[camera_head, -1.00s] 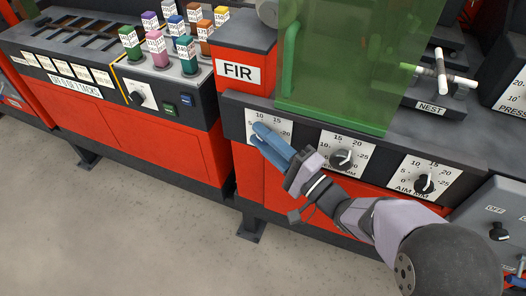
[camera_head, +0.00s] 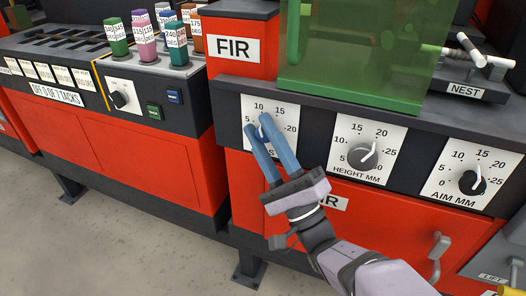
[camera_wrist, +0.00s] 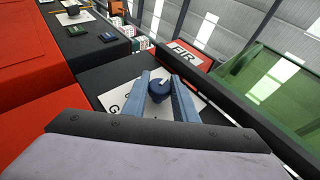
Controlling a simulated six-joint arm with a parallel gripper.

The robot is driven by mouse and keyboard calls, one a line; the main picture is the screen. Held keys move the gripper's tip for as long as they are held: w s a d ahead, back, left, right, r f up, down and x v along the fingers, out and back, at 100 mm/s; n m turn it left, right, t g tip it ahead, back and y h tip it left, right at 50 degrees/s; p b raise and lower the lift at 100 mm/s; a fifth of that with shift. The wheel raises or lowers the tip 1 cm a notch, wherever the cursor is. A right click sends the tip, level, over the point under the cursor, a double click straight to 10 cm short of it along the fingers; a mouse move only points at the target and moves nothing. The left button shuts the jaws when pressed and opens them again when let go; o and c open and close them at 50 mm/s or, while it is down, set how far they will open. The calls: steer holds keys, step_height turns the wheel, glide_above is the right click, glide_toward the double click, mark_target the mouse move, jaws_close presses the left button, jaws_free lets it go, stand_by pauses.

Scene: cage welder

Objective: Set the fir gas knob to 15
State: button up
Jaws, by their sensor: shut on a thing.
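The fir gas dial plate (camera_head: 285,108) is the leftmost dial on the front panel, right under the FIR sign (camera_head: 233,48). Its numbers 5, 10, 15 and 20 show in the head view; its lower label is mostly covered. The dark blue knob (camera_wrist: 158,91) shows between the fingers in the wrist view, with a pale pointer mark on its top. My gripper (camera_head: 259,124) has its two blue fingers shut on this knob, one on each side. In the head view the fingers mostly hide the knob, so its exact reading cannot be told.
The HEIGHT MM knob (camera_head: 361,154) and the AIM MM knob (camera_head: 472,182) sit to the right on the same panel. A green transparent guard (camera_head: 350,60) stands above. A red door with a handle (camera_head: 438,252) is below. Open floor lies at the lower left.

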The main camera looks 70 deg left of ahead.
steer(key=shift+m+t+y+b, duration=0.4)
steer(key=shift+m+y+b, duration=0.1)
steer(key=shift+m+b, duration=0.1)
steer(key=o, duration=1)
steer(key=shift+o, duration=0.2)
steer(key=shift+d+f, duration=0.1)
steer(key=v, duration=0.7)
steer(key=shift+p, duration=0.4)
